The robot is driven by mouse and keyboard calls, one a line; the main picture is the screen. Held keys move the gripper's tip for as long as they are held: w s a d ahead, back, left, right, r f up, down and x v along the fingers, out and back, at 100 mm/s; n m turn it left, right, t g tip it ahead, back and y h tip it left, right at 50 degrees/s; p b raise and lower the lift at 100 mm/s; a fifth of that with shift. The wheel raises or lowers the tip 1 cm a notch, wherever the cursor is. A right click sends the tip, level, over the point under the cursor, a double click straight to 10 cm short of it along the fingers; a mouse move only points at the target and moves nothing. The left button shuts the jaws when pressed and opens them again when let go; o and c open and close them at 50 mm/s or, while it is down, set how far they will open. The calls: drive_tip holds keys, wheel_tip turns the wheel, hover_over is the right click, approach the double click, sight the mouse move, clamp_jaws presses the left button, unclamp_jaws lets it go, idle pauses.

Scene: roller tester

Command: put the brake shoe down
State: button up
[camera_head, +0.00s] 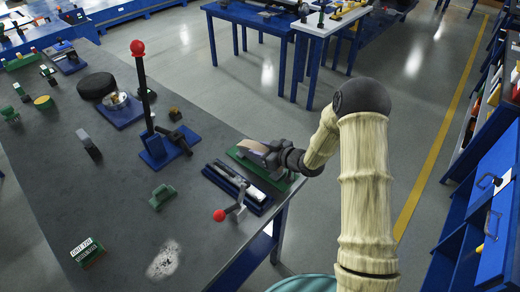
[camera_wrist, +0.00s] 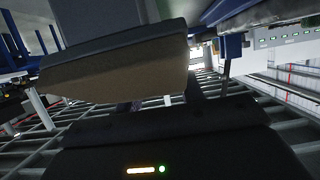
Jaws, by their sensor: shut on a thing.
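My gripper (camera_head: 266,154) is at the right edge of the dark table, over a green mat (camera_head: 284,182). It is shut on the brake shoe (camera_head: 255,146), a small brownish-grey piece. In the wrist view the brake shoe (camera_wrist: 120,80) is large and close, a block with a dark upper part and a rough tan-brown face. The wrist view is tilted, and the table surface below the shoe does not show clearly. I cannot tell whether the shoe touches the mat.
A blue fixture with a red-knobbed lever (camera_head: 237,187) is just in front of the mat. A taller blue-based lever (camera_head: 147,100) stands to the left. A green block (camera_head: 162,196) and a green labelled box (camera_head: 87,252) lie on the grey tabletop (camera_head: 115,215), with bare room between.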

drive_tip(key=shift+w+f, duration=0.1)
drive_tip(key=o, duration=0.9)
drive_tip(key=shift+d, duration=0.1)
drive_tip(key=shift+o, duration=1.4)
drive_tip(key=b+v, duration=0.1)
drive_tip(key=v, duration=1.1)
